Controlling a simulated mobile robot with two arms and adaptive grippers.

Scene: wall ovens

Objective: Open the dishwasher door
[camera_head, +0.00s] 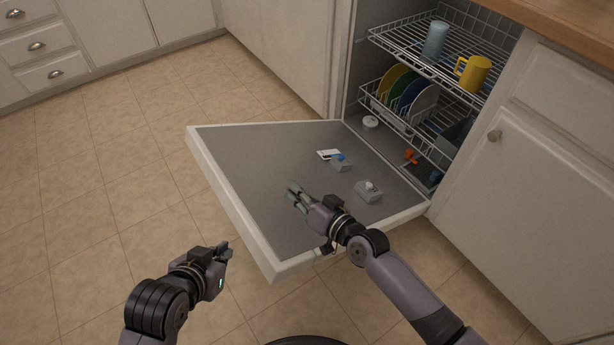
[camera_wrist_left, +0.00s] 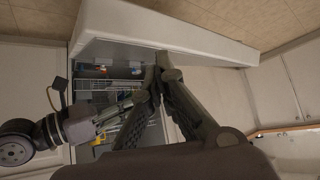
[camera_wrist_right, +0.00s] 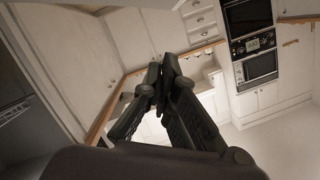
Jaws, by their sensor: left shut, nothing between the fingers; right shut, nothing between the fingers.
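The dishwasher door (camera_head: 240,185) is swung down and lies about level, its grey inner face up and its white edge toward me. The dishwasher's inside shows behind it, with an upper rack (camera_head: 400,45) and a lower rack (camera_head: 385,105). My right gripper (camera_head: 292,192) is shut and empty above the door's inner face; whether it touches is unclear. My left gripper (camera_head: 226,250) is shut and empty in front of and left of the door. The door's white edge (camera_wrist_left: 190,40) also shows in the left wrist view, beyond the shut left fingers.
A blue cup (camera_head: 435,40) and a yellow mug (camera_head: 473,73) stand in the upper rack. Coloured plates (camera_head: 408,88) stand in the lower rack. White cabinets (camera_head: 545,190) flank the opening. Tiled floor (camera_head: 100,190) is clear at left. Wall ovens (camera_wrist_right: 252,45) show in the right wrist view.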

